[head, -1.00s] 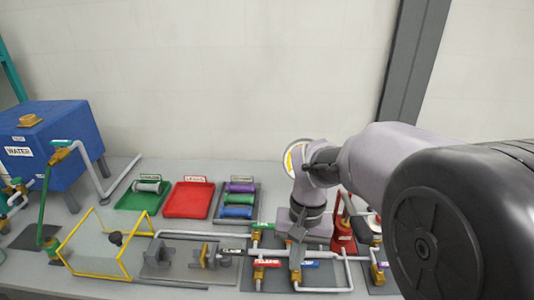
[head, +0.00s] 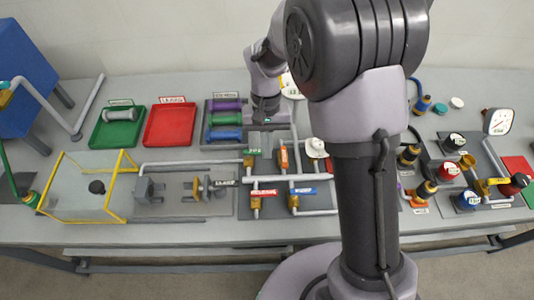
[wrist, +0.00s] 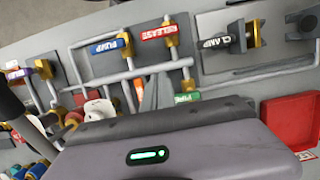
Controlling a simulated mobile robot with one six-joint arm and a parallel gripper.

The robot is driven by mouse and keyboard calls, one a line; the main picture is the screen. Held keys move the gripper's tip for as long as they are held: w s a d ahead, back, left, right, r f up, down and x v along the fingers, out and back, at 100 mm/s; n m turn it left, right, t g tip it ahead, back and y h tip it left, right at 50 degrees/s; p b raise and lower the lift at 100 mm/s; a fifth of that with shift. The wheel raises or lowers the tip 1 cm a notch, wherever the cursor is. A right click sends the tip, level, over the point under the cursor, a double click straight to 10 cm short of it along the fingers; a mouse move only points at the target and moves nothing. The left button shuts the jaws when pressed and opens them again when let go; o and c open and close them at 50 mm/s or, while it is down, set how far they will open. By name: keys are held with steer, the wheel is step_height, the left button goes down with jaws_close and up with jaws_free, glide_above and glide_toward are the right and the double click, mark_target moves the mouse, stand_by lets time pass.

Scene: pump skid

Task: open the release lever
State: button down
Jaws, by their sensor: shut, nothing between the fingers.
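The release lever (head: 264,193) has a red handle with a white label and a brass valve body. It stands at the front of the pipe panel in the head view and also shows at the top of the wrist view (wrist: 158,33). Its handle lies across the top of a grey pipe. My gripper (head: 266,114) is above the back of the panel, behind the lever and apart from it. It is shut and empty.
The blue pump lever (head: 303,190) stands right of the release lever. A green-handled valve (head: 252,151) is behind them, close to my gripper. The clamp fixture (head: 204,188) is at left, with a red tray (head: 170,124) behind it. My arm hides part of the bench right of the panel.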

mark_target(264, 195)
steer(key=b+x, duration=0.2)
steer(key=x, duration=0.4)
steer(key=shift+f, duration=0.25)
steer(key=s+b, duration=0.1)
steer(key=s, duration=0.3)
steer(key=shift+a+f, duration=0.1)
